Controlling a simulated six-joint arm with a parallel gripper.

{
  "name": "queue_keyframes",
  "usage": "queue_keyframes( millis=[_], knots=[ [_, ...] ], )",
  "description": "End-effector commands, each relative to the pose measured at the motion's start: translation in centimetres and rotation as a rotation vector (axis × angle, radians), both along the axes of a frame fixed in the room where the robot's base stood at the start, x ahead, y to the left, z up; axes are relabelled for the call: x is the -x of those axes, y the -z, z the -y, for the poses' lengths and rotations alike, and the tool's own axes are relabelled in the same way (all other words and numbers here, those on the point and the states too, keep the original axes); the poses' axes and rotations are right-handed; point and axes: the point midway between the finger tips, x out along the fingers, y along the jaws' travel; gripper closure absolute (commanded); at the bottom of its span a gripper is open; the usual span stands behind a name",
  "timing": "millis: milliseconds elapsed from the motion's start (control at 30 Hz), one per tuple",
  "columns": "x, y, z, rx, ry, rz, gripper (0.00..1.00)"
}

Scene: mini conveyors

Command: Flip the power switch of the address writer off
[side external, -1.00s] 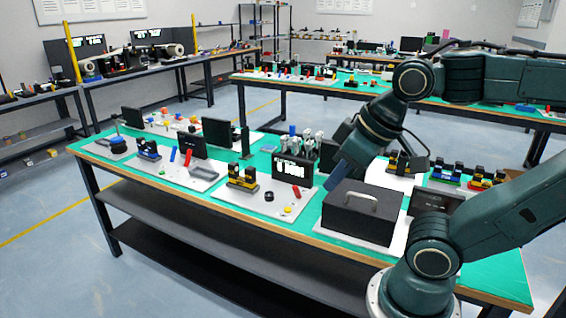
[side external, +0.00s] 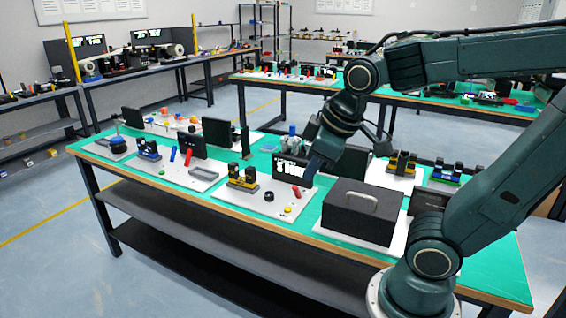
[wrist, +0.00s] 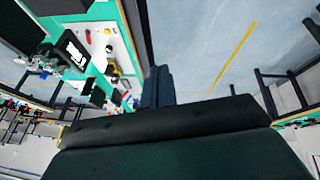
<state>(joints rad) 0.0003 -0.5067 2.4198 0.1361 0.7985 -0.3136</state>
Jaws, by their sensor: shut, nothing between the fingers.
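My gripper (side external: 313,171) is shut and empty, its dark blue fingers held in front of the right end of a black display with white characters (side external: 290,168). On the white plate in front of that display are a small red lever (side external: 297,192), a black round knob (side external: 269,197) and a yellow button (side external: 287,210). The fingertips look above and behind the red lever, apart from it. In the wrist view the shut fingers (wrist: 157,84) show at centre, with the display (wrist: 75,49) and red lever (wrist: 88,35) to their left. No label reading address writer is legible.
A black box with a grey handle (side external: 362,213) stands right of the plate. A yellow and black block pair (side external: 242,176) sits at the plate's left. Other stations with a grey tray (side external: 203,174) lie farther left. Green table (side external: 200,199) shows between the plates.

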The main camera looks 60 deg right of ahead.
Motion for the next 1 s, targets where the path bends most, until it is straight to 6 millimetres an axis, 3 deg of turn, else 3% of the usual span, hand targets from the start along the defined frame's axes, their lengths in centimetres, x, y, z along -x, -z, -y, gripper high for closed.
queue_keyframes(
  millis=[467,1000],
  knots=[
    [-5.9,2.9,3.5,0.218,-0.197,-0.133,1.00],
    [-11.4,7.9,7.8,0.463,-0.462,-0.340,1.00]
  ],
)
